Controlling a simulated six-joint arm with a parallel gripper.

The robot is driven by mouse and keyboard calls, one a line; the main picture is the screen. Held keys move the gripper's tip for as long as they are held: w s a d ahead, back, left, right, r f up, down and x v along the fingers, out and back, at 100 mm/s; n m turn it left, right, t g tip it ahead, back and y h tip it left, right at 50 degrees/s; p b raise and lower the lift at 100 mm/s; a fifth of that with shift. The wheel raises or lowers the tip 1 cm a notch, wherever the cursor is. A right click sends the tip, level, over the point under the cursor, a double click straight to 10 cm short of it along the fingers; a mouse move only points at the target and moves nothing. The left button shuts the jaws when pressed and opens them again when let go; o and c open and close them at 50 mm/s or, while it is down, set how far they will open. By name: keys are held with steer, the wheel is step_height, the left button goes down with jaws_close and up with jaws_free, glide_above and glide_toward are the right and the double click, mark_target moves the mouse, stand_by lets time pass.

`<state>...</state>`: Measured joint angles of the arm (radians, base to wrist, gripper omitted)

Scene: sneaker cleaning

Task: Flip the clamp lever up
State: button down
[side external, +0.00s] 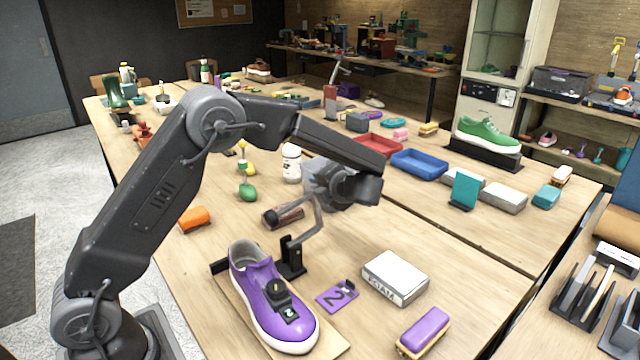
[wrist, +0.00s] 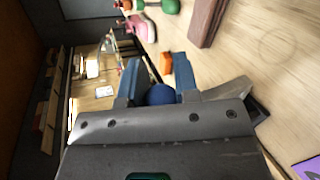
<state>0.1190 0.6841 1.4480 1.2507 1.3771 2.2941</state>
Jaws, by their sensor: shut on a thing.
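The clamp (side external: 291,258) is black and stands beside the purple sneaker (side external: 268,295) on a wooden board. Its grey lever (side external: 319,222) bends upward from the clamp to my gripper (side external: 318,186). In the wrist view, the dark blue ball knob (wrist: 160,94) of the lever sits between the two blue fingers of my gripper (wrist: 158,76). The fingers are shut on it. In the side view the knob is hidden by my gripper. A black pad (side external: 279,294) lies on top of the sneaker, with a small tag marked 2 by it.
A purple card marked 2 (side external: 338,294), a white foam box (side external: 395,277) and a purple-topped brush (side external: 424,331) lie to the right of the sneaker. A brown block (side external: 283,216) and an orange block (side external: 194,218) lie behind it. A white bottle (side external: 291,163) stands farther back.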

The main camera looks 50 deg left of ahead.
steer(key=shift+f, duration=0.25)
steer(key=c, duration=0.9)
jaws_free()
steer(key=shift+r, duration=0.1)
steer(key=v, duration=1.4)
steer(key=shift+a, duration=0.1)
